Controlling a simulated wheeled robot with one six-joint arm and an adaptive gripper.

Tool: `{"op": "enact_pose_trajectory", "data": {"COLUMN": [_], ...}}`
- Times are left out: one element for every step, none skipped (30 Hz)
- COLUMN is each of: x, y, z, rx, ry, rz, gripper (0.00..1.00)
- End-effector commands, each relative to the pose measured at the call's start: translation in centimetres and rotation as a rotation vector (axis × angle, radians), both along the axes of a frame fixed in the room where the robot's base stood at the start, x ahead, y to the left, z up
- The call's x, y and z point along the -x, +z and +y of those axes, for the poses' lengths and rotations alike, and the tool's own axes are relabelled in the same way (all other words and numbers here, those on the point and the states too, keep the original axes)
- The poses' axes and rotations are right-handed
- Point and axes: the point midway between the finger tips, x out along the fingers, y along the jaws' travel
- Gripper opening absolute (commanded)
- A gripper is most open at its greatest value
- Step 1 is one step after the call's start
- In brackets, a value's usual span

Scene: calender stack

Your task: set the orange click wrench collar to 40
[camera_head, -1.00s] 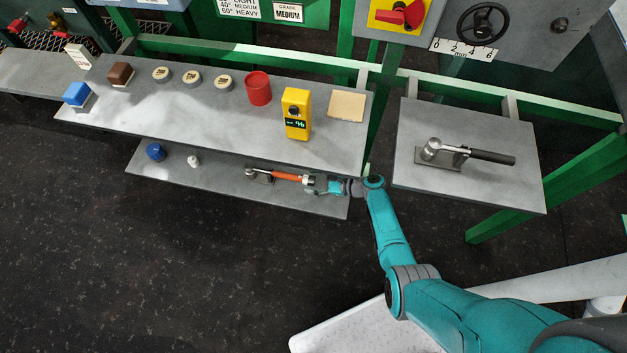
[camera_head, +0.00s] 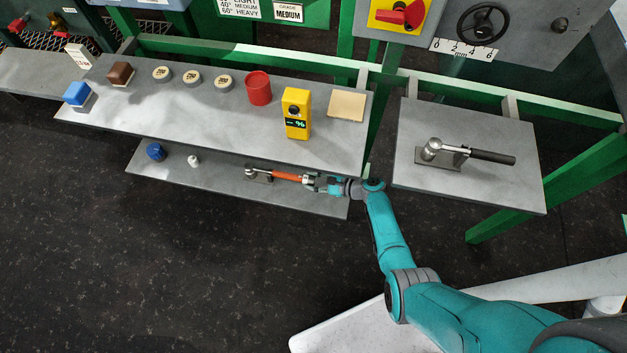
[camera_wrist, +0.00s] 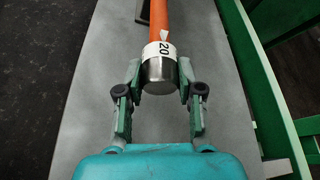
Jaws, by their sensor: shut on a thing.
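The orange click wrench (camera_head: 288,176) lies on the lower grey shelf, its head in a dark cradle (camera_head: 258,175) at the left. In the wrist view its orange handle (camera_wrist: 161,18) runs up to the top edge. The silver collar (camera_wrist: 159,70) at the handle's near end has a white band (camera_wrist: 158,50) reading 20, with a small white pointer above it. My gripper (camera_wrist: 159,82) is shut on the collar, one finger on each side; it also shows in the head view (camera_head: 314,182) at the handle's right end.
On the upper shelf (camera_head: 200,120) stand a yellow device (camera_head: 296,113) reading 96, a red cup (camera_head: 258,88) and several small blocks and discs. Blue (camera_head: 155,152) and white (camera_head: 194,161) pieces stand on the lower shelf.

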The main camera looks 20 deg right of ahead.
Motion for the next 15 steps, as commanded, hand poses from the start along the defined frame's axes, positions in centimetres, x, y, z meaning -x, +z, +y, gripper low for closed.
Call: {"op": "enact_pose_trajectory", "data": {"x": [0.07, 0.08, 0.09, 0.08, 0.07, 0.09, 0.10, 0.11, 0.13, 0.16, 0.16, 0.18, 0.16, 0.18, 0.18], "y": [-0.06, -0.05, -0.04, -0.06, -0.05, -0.06, -0.05, -0.08, -0.10, -0.11, -0.12, -0.15, -0.15, -0.18, -0.18], "z": [0.04, 0.06, 0.07, 0.07, 0.06, 0.09, 0.10, 0.11, 0.12, 0.14, 0.15, 0.15, 0.15, 0.15, 0.15], "rx": [0.019, 0.031, 0.049, 0.064, 0.078, 0.099, 0.115, 0.132, 0.155, 0.171, 0.187, 0.210, 0.226, 0.243, 0.265], "ry": [-0.001, -0.001, 0.000, -0.001, -0.002, -0.001, -0.001, -0.002, -0.002, -0.002, -0.002, -0.002, -0.003, -0.003, -0.003], "rz": [-0.024, -0.043, -0.067, -0.088, -0.109, -0.137, -0.161, -0.183, -0.214, -0.236, -0.260, -0.289, -0.312, -0.336, -0.365], "gripper": [0.02, 0.02, 0.02, 0.02, 0.02, 0.02, 0.02, 0.02, 0.02, 0.02, 0.02, 0.02, 0.02, 0.02, 0.02]}}
